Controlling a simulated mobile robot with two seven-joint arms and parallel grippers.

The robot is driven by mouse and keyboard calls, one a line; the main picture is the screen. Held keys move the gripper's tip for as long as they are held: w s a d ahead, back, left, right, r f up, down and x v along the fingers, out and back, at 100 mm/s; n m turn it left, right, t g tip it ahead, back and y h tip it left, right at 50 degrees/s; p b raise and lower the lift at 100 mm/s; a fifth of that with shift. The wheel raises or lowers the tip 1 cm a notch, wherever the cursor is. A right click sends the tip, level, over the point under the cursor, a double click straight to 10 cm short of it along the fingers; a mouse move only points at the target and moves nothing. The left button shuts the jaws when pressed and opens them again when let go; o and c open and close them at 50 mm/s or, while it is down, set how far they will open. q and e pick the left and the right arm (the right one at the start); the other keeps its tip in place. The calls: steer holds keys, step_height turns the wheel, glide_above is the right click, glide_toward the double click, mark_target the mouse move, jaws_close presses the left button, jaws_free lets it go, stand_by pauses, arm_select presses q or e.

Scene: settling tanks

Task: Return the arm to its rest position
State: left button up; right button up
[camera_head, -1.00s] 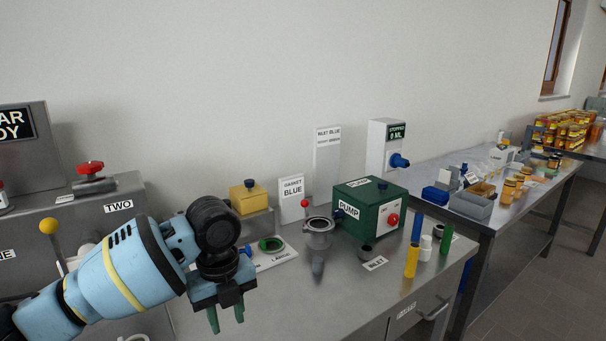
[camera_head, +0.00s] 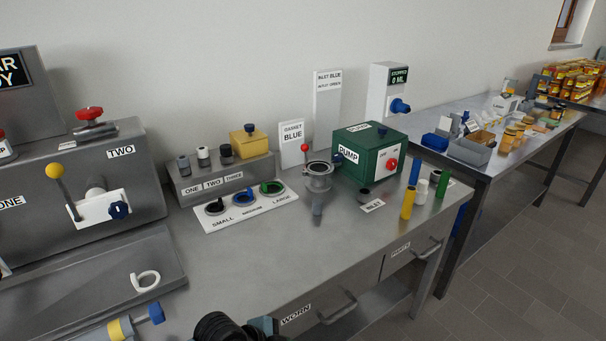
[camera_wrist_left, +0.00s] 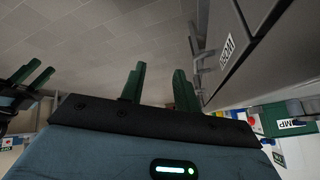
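My left arm (camera_head: 225,327) shows only as a dark joint and a bit of blue at the bottom edge of the head view, in front of the bench. In the left wrist view my left gripper (camera_wrist_left: 157,78) has its two green fingers apart with nothing between them, over the floor beside the bench's drawer front. Another pair of green fingers, my right gripper (camera_wrist_left: 38,69), shows at the left edge of that view. They are apart and look empty. The right gripper is not visible in the head view.
The metal bench (camera_head: 260,260) carries a gasket board (camera_head: 240,220), a green pump (camera_head: 370,152), a flanged fitting (camera_head: 318,178) and colored cylinders (camera_head: 410,200). A grey machine (camera_head: 125,180) with a yellow-knobbed lever stands left. Drawer handles (camera_head: 335,308) project at the front.

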arm_select(q)
steer(key=s+a+f+n+t+y, duration=0.1)
steer(key=s+a+f+n, duration=0.2)
steer(key=s+a+n, duration=0.2)
steer(key=s+a+f+n+t+y, duration=0.2)
steer(key=s+a+f+n, duration=0.2)
steer(key=s, duration=0.7)
steer(key=s+a+f+n+t+y, duration=0.2)
steer(key=s+a+f+n, duration=0.2)
steer(key=s+a+n, duration=0.2)
steer(key=s+a, duration=0.2)
steer(key=s, duration=0.1)
steer(key=shift+f+n, duration=0.2)
steer(key=shift+n, duration=0.2)
steer(key=shift+s, duration=0.1)
